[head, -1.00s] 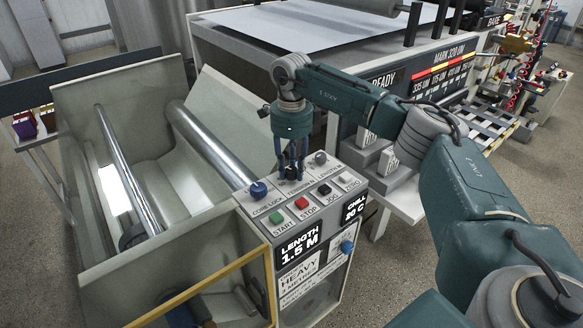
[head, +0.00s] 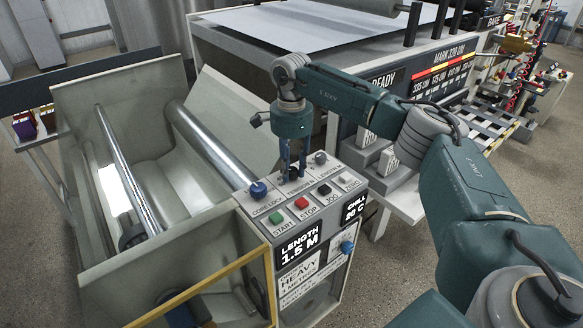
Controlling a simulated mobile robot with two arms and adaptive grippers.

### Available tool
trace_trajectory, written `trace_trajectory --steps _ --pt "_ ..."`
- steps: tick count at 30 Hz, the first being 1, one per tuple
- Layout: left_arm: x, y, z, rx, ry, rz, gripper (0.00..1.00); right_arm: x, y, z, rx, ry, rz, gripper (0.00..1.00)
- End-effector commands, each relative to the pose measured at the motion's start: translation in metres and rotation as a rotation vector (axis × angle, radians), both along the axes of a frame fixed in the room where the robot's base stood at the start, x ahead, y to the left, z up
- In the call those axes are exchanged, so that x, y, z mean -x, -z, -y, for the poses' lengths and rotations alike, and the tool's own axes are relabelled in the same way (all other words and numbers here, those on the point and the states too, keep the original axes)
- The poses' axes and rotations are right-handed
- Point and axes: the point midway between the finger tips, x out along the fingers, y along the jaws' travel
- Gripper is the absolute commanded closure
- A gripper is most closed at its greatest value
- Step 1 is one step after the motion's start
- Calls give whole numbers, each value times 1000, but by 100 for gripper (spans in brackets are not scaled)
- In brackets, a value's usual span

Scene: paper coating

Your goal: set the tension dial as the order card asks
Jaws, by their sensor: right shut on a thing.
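The tension dial (head: 292,174) is a small dark knob on top of the grey control box, above the TENSION N label. My right gripper (head: 292,175) points straight down at it, with its blue fingers shut on the dial and hiding most of it. The dial's pointer and scale cannot be read. The order card (head: 298,275) is on the box's front; it reads HEAVY and, in smaller print, what looks like 3 METRES. My left gripper is not in view.
The blue core lock knob (head: 258,189) and the grey length knob (head: 320,158) flank the dial closely. The green start button (head: 276,218), red stop button (head: 302,203) and dark jog button (head: 324,190) lie in front. The length display (head: 299,247) shows 1.5 M.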

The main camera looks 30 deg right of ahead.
Motion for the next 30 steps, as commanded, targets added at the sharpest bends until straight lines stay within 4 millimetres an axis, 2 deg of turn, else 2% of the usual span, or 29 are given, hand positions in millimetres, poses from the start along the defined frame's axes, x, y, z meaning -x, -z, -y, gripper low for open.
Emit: trace_trajectory --steps 1,11,12,14,24,26,30 --pt "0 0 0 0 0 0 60 -3 -5 1 0 0 13 97" --pt "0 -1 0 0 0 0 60 -3 -5 1 0 0 14 97" --pt "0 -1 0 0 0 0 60 -3 -5 1 1 0 14 65" --pt "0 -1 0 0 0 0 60 -3 -5 1 1 0 13 53" --pt "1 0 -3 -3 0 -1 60 -1 -4 0 0 -2 5 52" --pt "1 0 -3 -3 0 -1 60 -2 -9 0 0 -2 7 52" --pt "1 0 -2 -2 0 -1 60 -2 -31 0 -1 -2 9 52"
